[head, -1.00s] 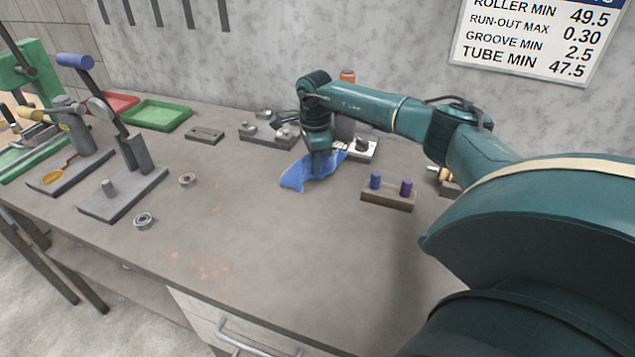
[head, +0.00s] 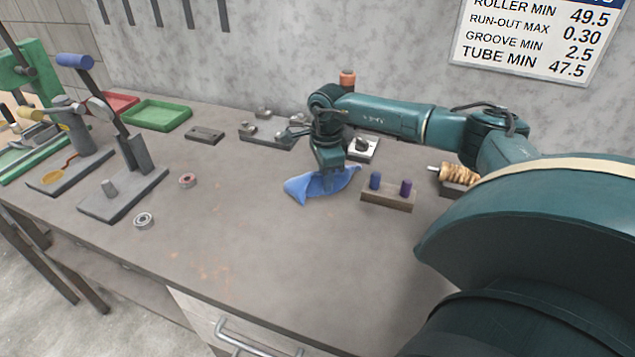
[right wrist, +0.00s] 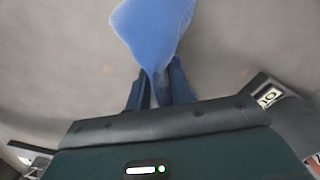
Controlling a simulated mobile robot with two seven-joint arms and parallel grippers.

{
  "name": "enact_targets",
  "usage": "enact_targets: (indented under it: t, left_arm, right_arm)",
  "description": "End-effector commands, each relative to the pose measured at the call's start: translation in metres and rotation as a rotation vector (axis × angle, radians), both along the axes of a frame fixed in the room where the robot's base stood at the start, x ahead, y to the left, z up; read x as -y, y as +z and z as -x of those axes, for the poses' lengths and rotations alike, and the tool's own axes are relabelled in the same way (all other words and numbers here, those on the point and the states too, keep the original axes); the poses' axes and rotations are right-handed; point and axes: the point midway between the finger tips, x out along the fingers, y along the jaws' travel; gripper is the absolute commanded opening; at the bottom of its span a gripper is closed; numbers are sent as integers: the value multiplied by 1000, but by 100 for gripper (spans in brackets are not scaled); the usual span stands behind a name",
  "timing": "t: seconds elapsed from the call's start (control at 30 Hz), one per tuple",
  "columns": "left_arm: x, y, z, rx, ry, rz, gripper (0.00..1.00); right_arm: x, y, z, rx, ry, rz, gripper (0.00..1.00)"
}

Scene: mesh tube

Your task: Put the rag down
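The blue rag (head: 310,188) hangs from my right gripper (head: 330,172) over the middle of the bench, left of the block with the blue and purple pegs. In the right wrist view the rag (right wrist: 155,28) narrows to a pinched part between the two dark fingers of the gripper (right wrist: 160,78), which are shut on it. Its wide end spreads out past the fingertips. I cannot tell whether its lower edge touches the bench top (head: 250,240). My left gripper is not in view.
The peg block (head: 387,199) stands just right of the rag. A white-topped block (head: 362,148) and a grey holder (head: 265,137) stand behind. The front middle of the bench is clear.

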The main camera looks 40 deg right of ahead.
Motion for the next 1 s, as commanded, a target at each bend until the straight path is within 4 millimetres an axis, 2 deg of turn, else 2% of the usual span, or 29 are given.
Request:
enact_targets:
  t: [0.03,0.3,0.57,0.8,1.0]
  left_arm:
    - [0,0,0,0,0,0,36]
    - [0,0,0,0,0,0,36]
    - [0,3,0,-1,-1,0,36]
    - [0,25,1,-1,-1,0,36]
    - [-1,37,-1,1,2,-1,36]
  right_arm:
    - [0,0,0,0,0,0,26]
    - [0,0,0,0,0,0,45]
    - [0,4,0,0,0,0,45]
    - [-1,27,9,0,1,0,45]
    - [-2,39,14,0,0,1,45]
